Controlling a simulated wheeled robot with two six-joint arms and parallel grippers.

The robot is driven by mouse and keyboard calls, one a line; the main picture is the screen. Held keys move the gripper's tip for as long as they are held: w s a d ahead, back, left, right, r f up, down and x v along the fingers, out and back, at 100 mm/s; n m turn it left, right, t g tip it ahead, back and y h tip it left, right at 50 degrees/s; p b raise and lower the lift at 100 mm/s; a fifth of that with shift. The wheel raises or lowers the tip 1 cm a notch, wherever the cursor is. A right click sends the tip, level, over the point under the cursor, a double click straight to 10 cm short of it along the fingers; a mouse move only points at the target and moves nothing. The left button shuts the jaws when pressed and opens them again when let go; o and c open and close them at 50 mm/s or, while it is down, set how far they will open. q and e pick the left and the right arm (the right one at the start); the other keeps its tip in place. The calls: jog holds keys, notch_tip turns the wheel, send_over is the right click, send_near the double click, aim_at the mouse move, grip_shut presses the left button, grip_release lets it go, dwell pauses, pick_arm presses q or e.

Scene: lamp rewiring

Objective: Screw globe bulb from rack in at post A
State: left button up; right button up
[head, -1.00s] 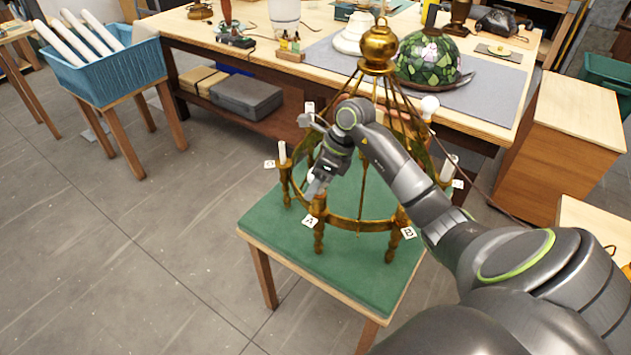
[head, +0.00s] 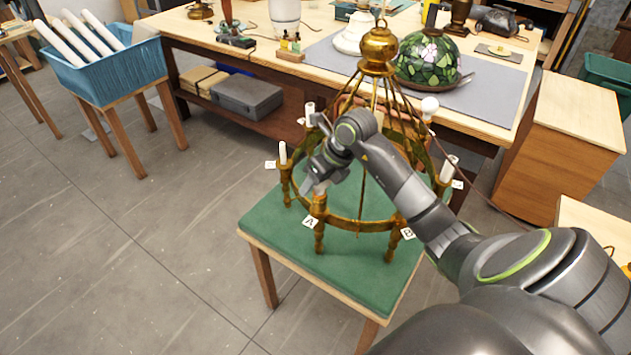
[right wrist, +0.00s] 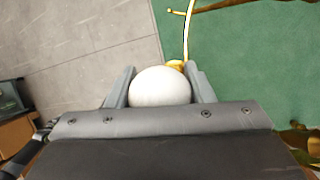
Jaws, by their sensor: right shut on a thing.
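A brass chandelier (head: 341,221) stands on a green-topped table (head: 285,252), with labelled posts around its ring. Post A is at the front, marked by a white tag A (head: 310,222). My right gripper (head: 312,189) is at the top of post A. In the right wrist view the gripper (right wrist: 160,88) is shut on the white globe bulb (right wrist: 160,87), with one finger on each side. Gold metal shows just beyond the bulb. The bulb's base is hidden, so I cannot tell how it sits in the post. My left gripper is not in view.
Another white globe (head: 429,104) shows at the chandelier's back right. Candle sleeves (head: 283,153) stand on other posts. A workbench (head: 330,75) with a stained-glass shade (head: 425,62) is behind. Tag B (head: 407,233) is right of post A.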

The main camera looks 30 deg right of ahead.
jog(key=shift+d+m+h, duration=0.1)
jog(key=shift+m+h, duration=0.2)
jog(key=shift+m, duration=0.7)
jog(key=o, duration=1.2)
jog(key=shift+c, duration=0.2)
jog(key=b+v, duration=0.3)
jog(key=v, duration=1.4)
jog(key=shift+s, duration=0.3)
jog(key=shift+r, duration=0.1)
